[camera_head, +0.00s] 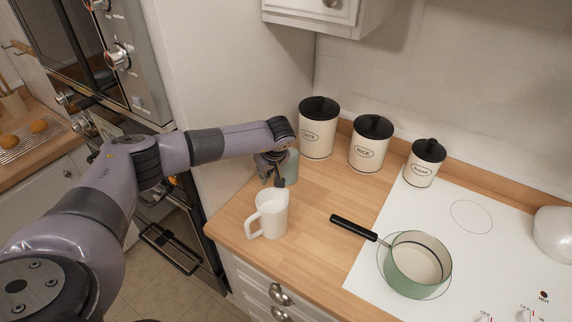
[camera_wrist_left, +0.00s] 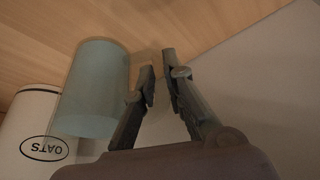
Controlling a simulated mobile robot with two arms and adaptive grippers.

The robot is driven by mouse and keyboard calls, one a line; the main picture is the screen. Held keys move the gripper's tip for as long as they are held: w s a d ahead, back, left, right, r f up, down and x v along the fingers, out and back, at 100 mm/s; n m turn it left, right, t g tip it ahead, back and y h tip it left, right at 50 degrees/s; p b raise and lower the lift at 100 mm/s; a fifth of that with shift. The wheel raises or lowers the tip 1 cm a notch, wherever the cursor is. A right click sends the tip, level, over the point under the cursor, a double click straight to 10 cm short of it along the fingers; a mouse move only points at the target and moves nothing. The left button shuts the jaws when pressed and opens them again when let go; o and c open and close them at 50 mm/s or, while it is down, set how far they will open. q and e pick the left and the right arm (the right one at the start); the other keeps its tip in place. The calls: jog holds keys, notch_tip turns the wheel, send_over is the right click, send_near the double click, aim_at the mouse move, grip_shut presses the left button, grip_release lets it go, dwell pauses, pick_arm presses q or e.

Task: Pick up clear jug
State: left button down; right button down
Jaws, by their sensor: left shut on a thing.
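The clear jug (camera_head: 291,168) is a blue-green, see-through cylinder on the wooden counter at the back left, partly hidden behind my left gripper in the head view. In the left wrist view the clear jug (camera_wrist_left: 95,88) is left of the fingers, with its faint handle reaching toward them. My left gripper (camera_head: 274,178) points down beside the jug and is shut on its handle. It also shows in the left wrist view (camera_wrist_left: 160,72), where a narrow gap shows between the fingers. The handle is hard to see. I cannot tell whether the jug is lifted. My right gripper is not in view.
A white jug (camera_head: 272,217) stands just in front. OATS (camera_head: 316,142), RICE (camera_head: 369,153) and SUGAR (camera_head: 422,172) canisters line the back wall. A green saucepan (camera_head: 412,272) with black handle sits on the white hob (camera_head: 487,247). Wall ovens (camera_head: 125,50) are left. Counter between white jug and hob is clear.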

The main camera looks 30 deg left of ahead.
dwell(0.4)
pick_arm(q)
jog(key=shift+w+r, duration=0.1)
jog(key=shift+r, duration=0.1)
jog(key=shift+r, duration=0.5)
notch_tip(320, 180, up, 27)
jog(key=p, duration=0.1)
jog(key=shift+f, duration=0.15)
